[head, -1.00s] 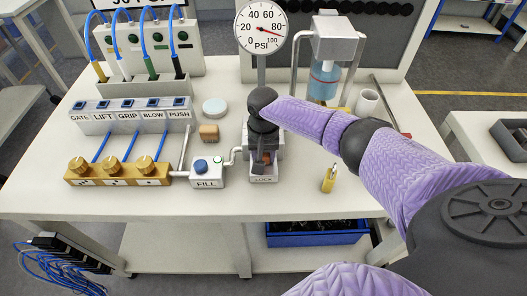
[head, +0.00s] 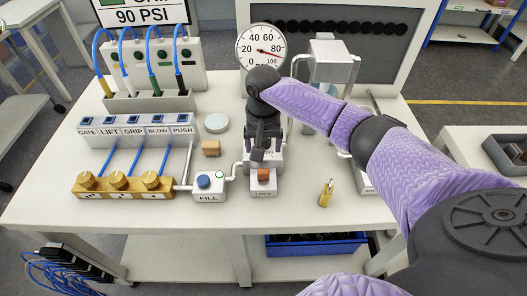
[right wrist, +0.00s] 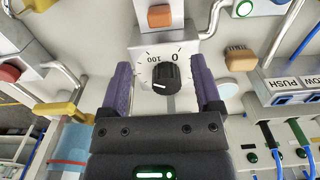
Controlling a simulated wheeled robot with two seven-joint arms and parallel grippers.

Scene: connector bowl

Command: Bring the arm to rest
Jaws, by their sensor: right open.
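My right arm comes in from the right in the head view. Its dark gripper (head: 262,150) points down over the regulator block behind the LOCK box (head: 264,180). In the right wrist view the two purple fingers stand apart, one on each side of a black knob (right wrist: 166,78) on a white dial plate. The gripper (right wrist: 163,72) is open, with nothing clamped between the fingers. From this angle I cannot tell how far the fingertips are above the knob. My left gripper is not in view.
Close around stand the pressure gauge (head: 262,48), FILL box (head: 209,185), brass valve row (head: 120,185), labelled switch row (head: 137,128), brown brush (head: 211,148) and yellow padlock-like piece (head: 326,193). A tall apparatus (head: 333,70) stands behind my arm. The front table strip is clear.

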